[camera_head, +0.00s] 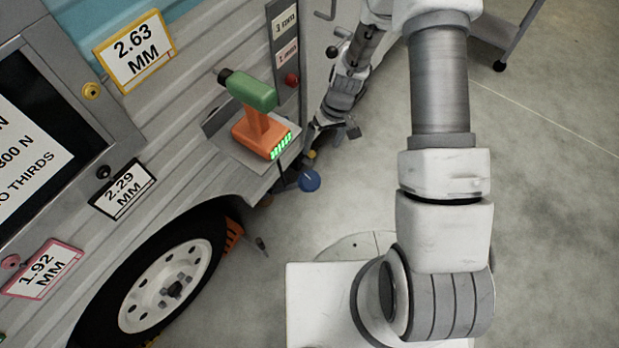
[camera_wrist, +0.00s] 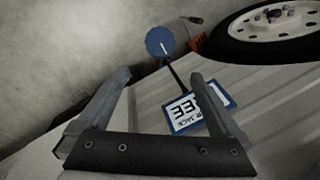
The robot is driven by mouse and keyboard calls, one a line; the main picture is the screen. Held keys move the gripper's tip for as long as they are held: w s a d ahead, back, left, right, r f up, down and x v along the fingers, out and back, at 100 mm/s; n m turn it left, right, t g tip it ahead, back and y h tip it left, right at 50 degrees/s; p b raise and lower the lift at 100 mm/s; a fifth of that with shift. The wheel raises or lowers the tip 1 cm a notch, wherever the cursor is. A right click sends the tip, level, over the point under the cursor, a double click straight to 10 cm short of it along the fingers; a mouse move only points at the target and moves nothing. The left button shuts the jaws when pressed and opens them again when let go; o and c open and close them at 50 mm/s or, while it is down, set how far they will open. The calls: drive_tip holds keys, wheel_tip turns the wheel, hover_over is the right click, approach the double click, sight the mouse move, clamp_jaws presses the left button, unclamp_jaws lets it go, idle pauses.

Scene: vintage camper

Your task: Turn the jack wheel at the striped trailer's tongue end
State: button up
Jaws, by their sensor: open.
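A blue round disc with a white line shows low beside the trailer, near the floor, in the head view (camera_head: 309,180). It looks like the jack wheel. In the wrist view the blue disc (camera_wrist: 160,42) sits at the end of a dark rod, beyond my fingertips. The trailer (camera_head: 215,150) has ribbed grey siding. My gripper (camera_head: 333,128) is at its corner, above the disc in the picture. In the wrist view my gripper (camera_wrist: 162,78) is open and empty, its fingers apart. A blue-edged sign (camera_wrist: 198,108) lies partly behind the right finger; part of its text is hidden.
A green and orange drill (camera_head: 255,115) rests on a ledge of the trailer, left of my gripper. The trailer tyre (camera_head: 120,300) and an orange chock (camera_head: 233,236) are lower left. A black-footed leg (camera_head: 515,40) stands upper right. The concrete floor at right is clear.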

sight(312, 178)
drive_tip(key=b+x, duration=0.3)
drive_tip(key=x, duration=1.5)
drive_tip(key=shift+s+a+f, duration=0.1)
drive_tip(key=shift+s+f, duration=0.05)
drive_tip(key=shift+f, duration=0.1)
drive_tip(key=c, duration=1.1)
drive_tip(key=shift+m+b, duration=0.3)
drive_tip(key=shift+b, duration=0.2)
drive_tip(key=m+y+b, duration=0.1)
drive_tip(key=m+b, duration=0.1)
drive_tip(key=shift+f+m+g+y, duration=0.1)
drive_tip(key=shift+m+g+y, duration=0.2)
drive_tip(key=shift+d+m+y+b, duration=0.15)
drive_tip(key=shift+m+y+b, duration=0.35)
drive_tip(key=shift+m, duration=0.55)
drive_tip(key=shift+d+m+y+b, duration=0.1)
drive_tip(key=shift+m+y+b, duration=0.35)
drive_tip(key=shift+m, duration=0.6)
